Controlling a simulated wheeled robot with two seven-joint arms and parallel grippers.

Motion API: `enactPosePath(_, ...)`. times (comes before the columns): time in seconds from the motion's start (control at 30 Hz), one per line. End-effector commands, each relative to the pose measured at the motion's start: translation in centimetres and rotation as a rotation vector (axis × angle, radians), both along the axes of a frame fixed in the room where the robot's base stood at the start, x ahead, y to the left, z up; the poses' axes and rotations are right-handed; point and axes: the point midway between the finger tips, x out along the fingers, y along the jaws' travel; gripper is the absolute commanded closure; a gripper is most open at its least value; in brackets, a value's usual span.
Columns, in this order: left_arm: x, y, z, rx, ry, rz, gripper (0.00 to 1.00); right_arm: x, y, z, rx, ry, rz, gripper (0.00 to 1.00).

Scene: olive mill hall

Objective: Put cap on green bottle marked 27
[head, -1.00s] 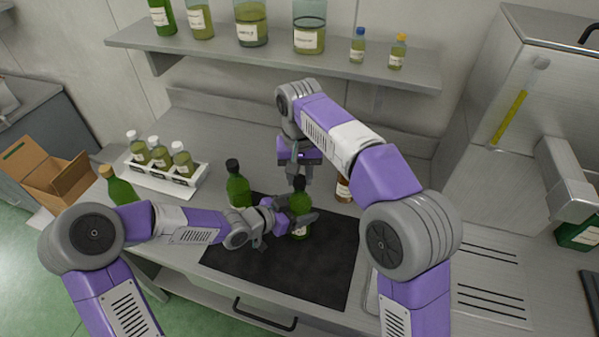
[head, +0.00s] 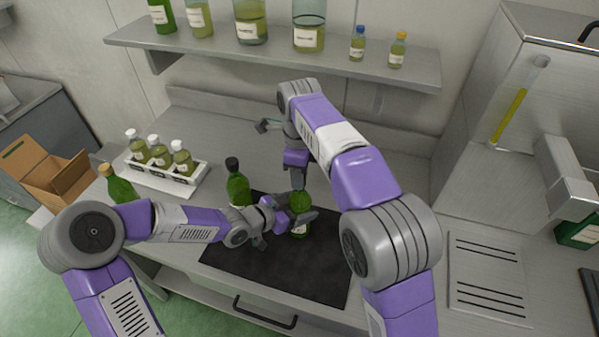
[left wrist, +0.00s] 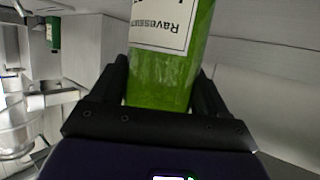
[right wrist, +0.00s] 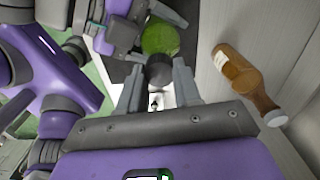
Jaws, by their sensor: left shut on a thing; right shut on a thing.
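A green bottle (head: 301,203) stands upright over the dark mat (head: 270,265). My left gripper (head: 290,221) is shut around its body. The left wrist view shows the green glass (left wrist: 165,75) between the fingers, with a white label partly readable as "Ravess…"; I see no 27. My right gripper (head: 298,186) points down above this bottle. In the right wrist view it is shut on a dark cap (right wrist: 159,72), in line with the green bottle (right wrist: 160,38). I cannot tell whether the cap is seated on the neck.
A dark-capped green bottle (head: 237,188) stands left of the held one. A brown bottle (right wrist: 238,72) is close beside my right gripper. A white rack (head: 150,178) with several bottles and a tan-topped green bottle (head: 119,189) are further left. A shelf (head: 280,62) runs behind.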

Motion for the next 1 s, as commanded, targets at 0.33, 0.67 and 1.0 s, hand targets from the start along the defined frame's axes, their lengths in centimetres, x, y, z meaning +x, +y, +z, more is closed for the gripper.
enactPosePath(0.33, -0.02, -0.01, 0.02, 0.001, -0.001, 0.000, 1.00, -0.02, 0.05, -0.11, -0.003, -0.002, -0.740, 0.95)
enactPosePath(0.67, -0.01, 0.00, 0.02, 0.000, -0.001, 0.000, 1.00, -0.10, -0.09, -0.33, -0.009, 0.003, -1.079, 0.95)
enactPosePath(1.0, 0.01, 0.02, 0.02, 0.000, 0.000, 0.000, 1.00, -0.08, -0.07, -0.09, -0.002, 0.001, -1.104, 0.95)
